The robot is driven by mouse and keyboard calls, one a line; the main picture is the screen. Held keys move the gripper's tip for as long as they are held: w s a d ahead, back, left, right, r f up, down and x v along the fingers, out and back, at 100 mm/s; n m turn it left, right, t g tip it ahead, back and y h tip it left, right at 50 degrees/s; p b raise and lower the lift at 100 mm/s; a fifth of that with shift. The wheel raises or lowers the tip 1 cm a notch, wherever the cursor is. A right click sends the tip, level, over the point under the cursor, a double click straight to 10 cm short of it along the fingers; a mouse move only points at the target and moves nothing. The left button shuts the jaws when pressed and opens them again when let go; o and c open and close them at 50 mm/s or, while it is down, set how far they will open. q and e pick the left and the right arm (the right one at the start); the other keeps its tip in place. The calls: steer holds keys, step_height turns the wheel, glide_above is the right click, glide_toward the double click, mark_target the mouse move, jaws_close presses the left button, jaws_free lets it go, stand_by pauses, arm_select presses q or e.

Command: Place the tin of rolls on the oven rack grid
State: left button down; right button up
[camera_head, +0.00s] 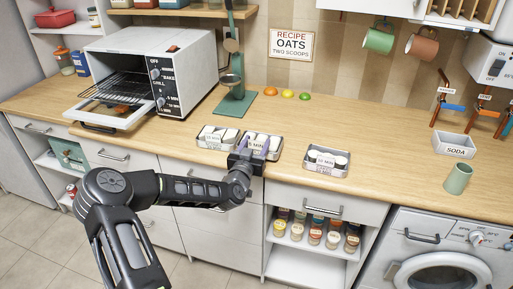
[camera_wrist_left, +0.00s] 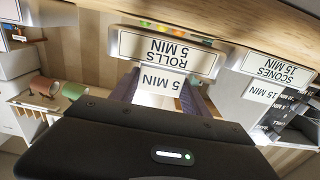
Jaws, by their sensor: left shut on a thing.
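The tin of rolls (camera_head: 264,144) is the middle of three small metal tins near the counter's front edge. In the left wrist view its label (camera_wrist_left: 166,50) reads "ROLLS 5 MIN", upside down. My left gripper (camera_head: 250,157) is shut on the tin's near side, its fingers (camera_wrist_left: 163,90) below the label in the wrist view. I cannot tell whether the tin touches the counter. The oven rack grid (camera_head: 122,85) is inside the white oven (camera_head: 183,65) at the back left, whose door (camera_head: 117,113) is open and lowered. My right gripper is out of view.
The scones tin (camera_wrist_left: 270,66) stands close beside the rolls tin, at its left in the head view (camera_head: 213,138). Another tin (camera_head: 327,161) is to the right. A green stand (camera_head: 235,102) with hanging utensils stands beside the oven. The counter between oven and tins is mostly clear.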

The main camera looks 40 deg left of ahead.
arm_select(q)
step_height(320, 180, up, 9)
steer(key=shift+f+b, duration=0.15)
steer(key=shift+b, duration=0.4)
stand_by(0.4)
